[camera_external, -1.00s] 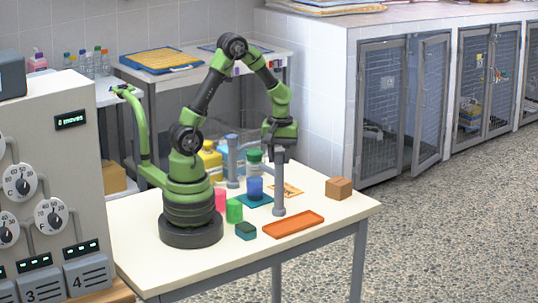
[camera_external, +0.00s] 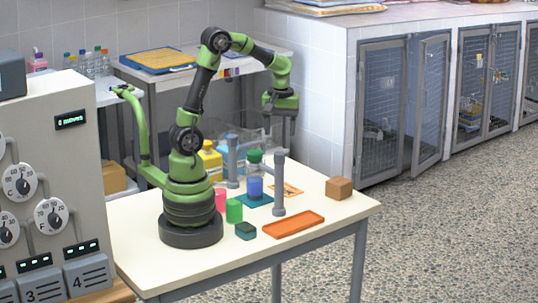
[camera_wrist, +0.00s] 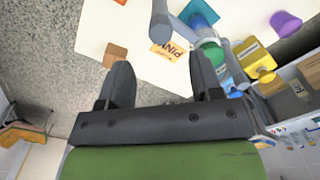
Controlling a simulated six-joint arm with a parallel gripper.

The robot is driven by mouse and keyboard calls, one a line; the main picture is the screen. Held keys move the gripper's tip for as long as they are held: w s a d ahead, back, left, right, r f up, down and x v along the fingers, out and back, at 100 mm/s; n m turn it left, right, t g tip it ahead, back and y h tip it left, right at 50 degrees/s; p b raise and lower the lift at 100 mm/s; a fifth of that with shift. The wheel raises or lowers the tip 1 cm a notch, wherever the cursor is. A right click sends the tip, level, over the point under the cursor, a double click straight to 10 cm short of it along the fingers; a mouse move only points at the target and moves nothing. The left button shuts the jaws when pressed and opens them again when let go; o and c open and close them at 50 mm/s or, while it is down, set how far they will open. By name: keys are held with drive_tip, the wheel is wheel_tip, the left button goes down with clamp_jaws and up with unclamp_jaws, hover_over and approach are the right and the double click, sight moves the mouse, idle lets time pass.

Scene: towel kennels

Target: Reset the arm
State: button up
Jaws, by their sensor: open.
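My gripper (camera_external: 281,132) hangs in the air above the back part of the cream table (camera_external: 330,215), fingers down. In the wrist view its two dark fingers (camera_wrist: 162,72) stand apart with nothing between them. My arm is bent at the elbow, with the forearm reaching right. No object is held.
On the table are a grey post frame (camera_external: 279,185), a blue cup (camera_external: 255,187) on a teal mat (camera_external: 243,201), a green cup (camera_external: 234,211), a pink cup (camera_external: 220,200), a dark teal block (camera_external: 245,231), an orange tray (camera_external: 293,224), a brown cube (camera_external: 339,188) and a card (camera_wrist: 168,50).

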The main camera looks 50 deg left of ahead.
drive_tip(key=shift+r, duration=1)
drive_tip(key=shift+s+a+r, duration=0.15)
drive_tip(key=shift+r, duration=0.05)
drive_tip(key=s+a+r+m+t+y, duration=0.1)
drive_tip(key=s+a+r+m+t, duration=0.1)
drive_tip(key=s+m, duration=0.4)
drive_tip(key=s+a+r+m+t, duration=0.3)
drive_tip(key=s+a+m+t, duration=0.2)
drive_tip(key=s+m, duration=0.1)
drive_tip(key=shift+m+y, duration=0.4)
drive_tip(key=shift+m, duration=0.3)
